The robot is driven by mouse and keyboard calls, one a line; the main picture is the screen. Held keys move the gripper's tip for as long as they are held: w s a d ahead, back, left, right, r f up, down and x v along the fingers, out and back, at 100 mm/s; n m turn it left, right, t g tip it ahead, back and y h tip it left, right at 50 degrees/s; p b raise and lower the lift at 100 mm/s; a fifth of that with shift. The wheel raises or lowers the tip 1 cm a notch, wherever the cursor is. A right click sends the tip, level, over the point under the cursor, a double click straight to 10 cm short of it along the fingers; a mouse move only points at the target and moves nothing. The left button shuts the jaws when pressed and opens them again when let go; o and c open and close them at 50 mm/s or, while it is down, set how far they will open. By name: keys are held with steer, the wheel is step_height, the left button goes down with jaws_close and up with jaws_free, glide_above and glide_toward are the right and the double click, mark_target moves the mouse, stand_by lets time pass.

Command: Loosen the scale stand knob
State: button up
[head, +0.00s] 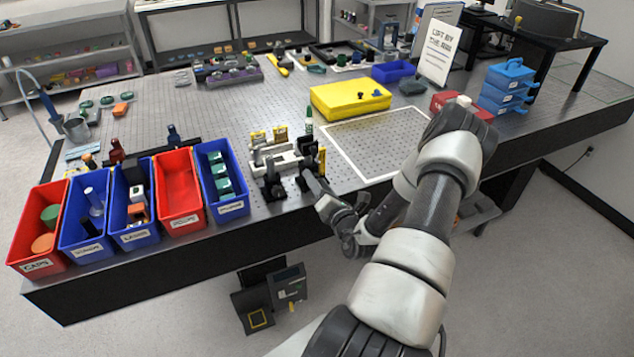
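A small fixture (283,160) with white, black and yellow parts stands near the front edge of the perforated bench. It may hold the scale stand, but its knob is too small for me to pick out. My arm reaches in from the lower right.
Red and blue labelled bins, the nearest a blue one (222,183), line the front left of the bench. A green-and-white bottle (309,121) stands behind the fixture. A yellow case (350,97) is behind it to the right. The white-outlined area (372,143) is bare.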

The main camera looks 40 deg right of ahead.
steer(key=b+v, duration=0.1)
steer(key=v, duration=1.6)
steer(key=shift+s+b, duration=0.2)
steer(key=shift+b, duration=0.2)
